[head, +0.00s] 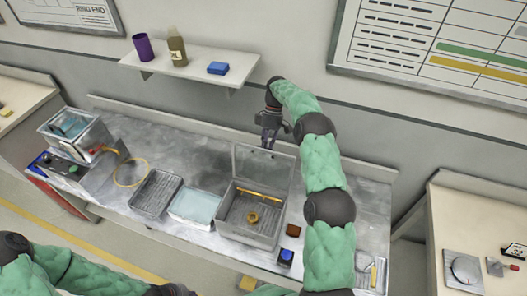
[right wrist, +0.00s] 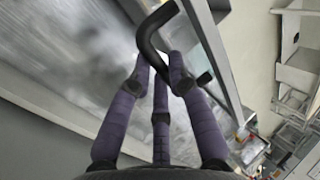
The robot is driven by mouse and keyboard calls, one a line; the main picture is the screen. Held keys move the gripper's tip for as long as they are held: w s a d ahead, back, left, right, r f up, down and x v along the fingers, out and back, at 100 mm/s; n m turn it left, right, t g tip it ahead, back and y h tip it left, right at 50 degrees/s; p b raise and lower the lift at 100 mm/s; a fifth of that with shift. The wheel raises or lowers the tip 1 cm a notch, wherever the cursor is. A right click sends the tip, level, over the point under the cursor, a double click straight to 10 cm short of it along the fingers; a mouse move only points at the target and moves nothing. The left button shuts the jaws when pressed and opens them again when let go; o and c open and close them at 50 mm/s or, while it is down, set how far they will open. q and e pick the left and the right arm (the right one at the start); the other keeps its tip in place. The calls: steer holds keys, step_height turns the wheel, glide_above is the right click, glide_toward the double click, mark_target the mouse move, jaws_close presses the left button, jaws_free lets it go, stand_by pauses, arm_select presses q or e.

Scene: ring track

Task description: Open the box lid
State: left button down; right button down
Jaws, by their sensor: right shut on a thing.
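The grey box (head: 228,223) stands on the metal bench with its lid (head: 262,165) raised, standing up from the back edge. Inside the box are a yellow rod (head: 262,194) and a small yellow ring (head: 252,217). My right gripper (head: 268,138) is at the top of the lid. In the right wrist view my right gripper (right wrist: 163,70) is shut on a dark bent handle (right wrist: 146,38) along the lid's edge.
A light blue tray (head: 195,205) and a grey ribbed tray (head: 156,192) lie left of the box. A wall shelf (head: 190,66) holds a purple cup, a bottle and a blue box.

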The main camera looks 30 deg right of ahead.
steer(key=f, duration=0.1)
steer(key=d+f, duration=0.1)
steer(key=shift+w+d+f, duration=0.1)
steer(key=shift+w+f, duration=0.15)
steer(key=shift+f, duration=0.05)
stand_by(0.4)
steer(key=c, duration=1.2)
jaws_free()
steer(key=shift+w+d+f, duration=0.1)
steer(key=shift+o, duration=0.2)
steer(key=shift+w+d+r, duration=0.25)
steer(key=shift+w, duration=0.15)
steer(key=shift+r, duration=0.15)
